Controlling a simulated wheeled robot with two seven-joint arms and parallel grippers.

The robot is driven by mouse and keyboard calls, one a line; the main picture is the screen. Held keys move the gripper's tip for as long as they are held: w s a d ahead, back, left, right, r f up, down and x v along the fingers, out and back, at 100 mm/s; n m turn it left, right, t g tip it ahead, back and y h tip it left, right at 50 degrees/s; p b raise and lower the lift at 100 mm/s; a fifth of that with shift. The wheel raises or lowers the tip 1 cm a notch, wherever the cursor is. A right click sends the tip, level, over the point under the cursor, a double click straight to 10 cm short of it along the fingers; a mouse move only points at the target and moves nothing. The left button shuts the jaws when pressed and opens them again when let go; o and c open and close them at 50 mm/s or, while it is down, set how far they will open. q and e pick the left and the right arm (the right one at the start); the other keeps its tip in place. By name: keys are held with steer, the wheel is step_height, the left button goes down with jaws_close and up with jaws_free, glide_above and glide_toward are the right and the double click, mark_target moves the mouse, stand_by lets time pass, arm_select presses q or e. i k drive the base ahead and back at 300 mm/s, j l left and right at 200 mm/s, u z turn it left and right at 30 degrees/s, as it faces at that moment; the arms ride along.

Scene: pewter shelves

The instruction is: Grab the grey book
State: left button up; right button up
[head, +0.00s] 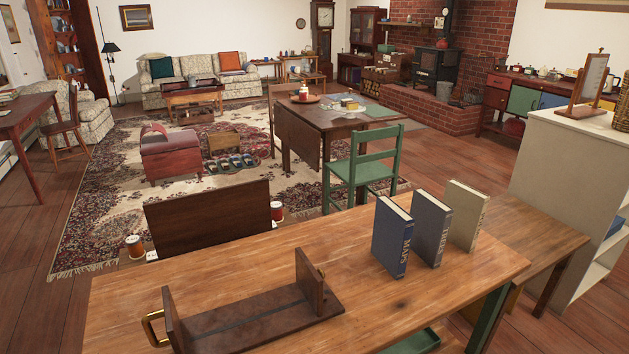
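Three books stand upright on the wooden table in the foreground, towards its right side. The middle one is the grey book (430,229), slate grey with pale lettering on its spine. A dark blue book (391,238) with "MAPS" on its spine stands at its left. A pale cream-grey book (466,216) stands at its right. Narrow gaps show between the books. The blue book partly overlaps the grey one in the picture, and the grey one slightly hides the pale one. Neither of my grippers is in view.
The wooden table (240,265) fills the foreground. A dark wooden book rack (250,318) with two upright ends and a brass handle (152,330) stands at its front left. The tabletop between rack and books is clear. A green chair (362,172) stands beyond the table.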

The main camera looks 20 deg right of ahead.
mark_target(434, 218)
steer(key=z, duration=1.45)
steer(key=k+l+z, duration=0.1)
steer(key=z, duration=0.15)
steer(key=l, duration=0.1)
